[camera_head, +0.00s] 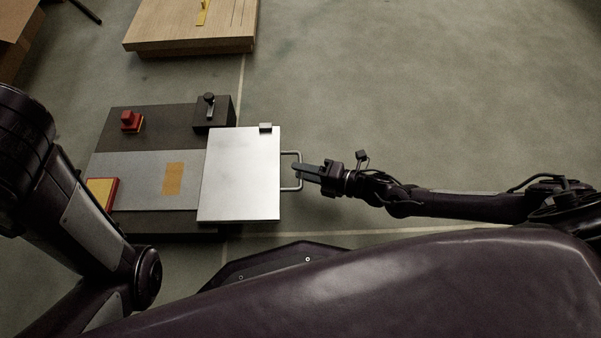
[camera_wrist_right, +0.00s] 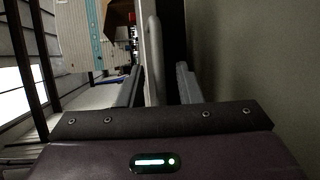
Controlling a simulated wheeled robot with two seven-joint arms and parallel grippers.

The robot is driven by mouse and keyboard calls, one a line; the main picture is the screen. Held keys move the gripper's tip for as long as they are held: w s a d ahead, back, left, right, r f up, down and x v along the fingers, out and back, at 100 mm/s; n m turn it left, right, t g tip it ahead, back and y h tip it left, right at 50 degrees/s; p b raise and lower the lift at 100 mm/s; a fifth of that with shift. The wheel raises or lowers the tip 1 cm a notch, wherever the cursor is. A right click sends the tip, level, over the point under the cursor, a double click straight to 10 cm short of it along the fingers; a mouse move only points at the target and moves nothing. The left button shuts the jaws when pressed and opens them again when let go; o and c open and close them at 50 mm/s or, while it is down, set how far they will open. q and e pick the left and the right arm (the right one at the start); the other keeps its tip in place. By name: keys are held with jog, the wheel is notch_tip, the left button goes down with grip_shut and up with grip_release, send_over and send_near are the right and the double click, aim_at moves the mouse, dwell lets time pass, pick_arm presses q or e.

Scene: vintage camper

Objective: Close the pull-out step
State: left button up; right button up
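The pull-out step (camera_head: 238,175) is a pale metal plate that sticks out to the right of a dark, low unit in the head view. A U-shaped handle (camera_head: 291,153) is on its right edge. My right gripper (camera_head: 299,170) is at the handle, coming from the right. In the right wrist view the two fingers (camera_wrist_right: 160,84) are apart, with the grey handle bar (camera_wrist_right: 153,55) showing between them and gaps on both sides. I cannot tell if a finger touches it. My left arm shows at the left, but its gripper is out of view.
The low unit (camera_head: 138,165) bears a red knob (camera_head: 130,121), a dark box with a lever (camera_head: 212,111) and a yellow-and-red block (camera_head: 102,194). A wooden platform (camera_head: 190,27) stands behind. Green floor (camera_head: 420,90) is clear at the upper right.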

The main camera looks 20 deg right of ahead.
jog(key=shift+w+a+f, duration=0.1)
jog(key=shift+w+a, duration=0.25)
jog(key=shift+a, duration=0.1)
jog(key=shift+c, duration=0.3)
grip_shut()
